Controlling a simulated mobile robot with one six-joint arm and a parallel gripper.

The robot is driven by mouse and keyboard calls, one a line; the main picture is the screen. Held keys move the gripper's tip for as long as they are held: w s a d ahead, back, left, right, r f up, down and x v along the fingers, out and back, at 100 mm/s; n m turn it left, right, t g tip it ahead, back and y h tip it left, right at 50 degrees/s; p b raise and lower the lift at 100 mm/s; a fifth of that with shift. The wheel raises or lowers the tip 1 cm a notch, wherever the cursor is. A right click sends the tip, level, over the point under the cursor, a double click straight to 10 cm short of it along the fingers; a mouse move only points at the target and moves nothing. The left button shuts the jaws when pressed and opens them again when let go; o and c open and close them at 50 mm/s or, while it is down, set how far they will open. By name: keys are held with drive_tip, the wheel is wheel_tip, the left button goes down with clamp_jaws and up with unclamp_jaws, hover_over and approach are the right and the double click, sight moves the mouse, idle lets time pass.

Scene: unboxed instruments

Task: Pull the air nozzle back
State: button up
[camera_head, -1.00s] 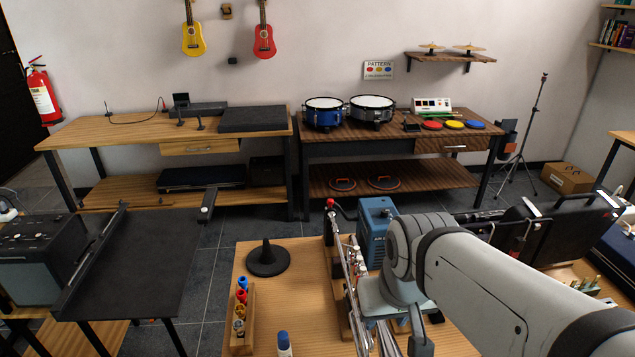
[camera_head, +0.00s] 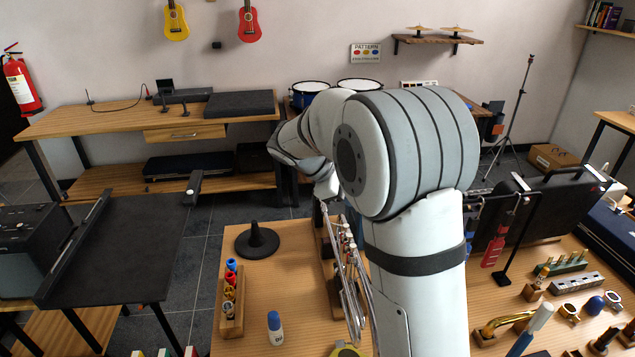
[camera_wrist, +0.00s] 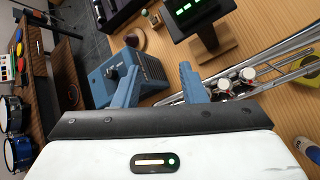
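The blue air unit (camera_wrist: 108,82), a box with a dark knob, stands on the wooden table in the wrist view, at and behind my left finger. I cannot make out its air nozzle in either current view. In the head view my own arm covers most of the area around the unit. My gripper (camera_wrist: 158,74) has two blue fingers spread apart, with nothing visibly held between them. A silver brass instrument (camera_wrist: 275,72) with valves lies beside the right finger; it also shows in the head view (camera_head: 350,285), just left of my arm.
A display with green marks (camera_wrist: 193,14) stands beyond the fingers. Small parts crowd the table's right side.

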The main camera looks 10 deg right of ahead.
drive_tip(key=w+a+f+n+h, duration=0.1)
drive_tip(key=w+f, duration=0.1)
drive_tip(key=w, duration=0.2)
drive_tip(key=w+a+f+n+t+h, duration=0.1)
drive_tip(key=w+a+n+h, duration=0.1)
drive_tip(key=w, duration=0.2)
drive_tip(key=w+a+f+n+t+h+b, duration=0.1)
drive_tip(key=w+f+n, duration=0.1)
drive_tip(key=w, duration=0.3)
drive_tip(key=shift+a+f, duration=0.3)
drive_tip(key=shift+f, duration=0.05)
drive_tip(key=w+a+f+n+t+h+b, duration=0.1)
drive_tip(key=w+a+f+n+t+h, duration=0.3)
drive_tip(key=w+a+f+n, duration=0.25)
drive_tip(key=shift+m, duration=0.65)
drive_tip(key=x, duration=0.3)
drive_tip(key=w+p+x, duration=0.1)
drive_tip(key=x, duration=0.3)
drive_tip(key=shift+w+d, duration=0.1)
drive_tip(key=shift+d, duration=0.05)
drive_tip(key=shift+c, duration=0.2)
clamp_jaws()
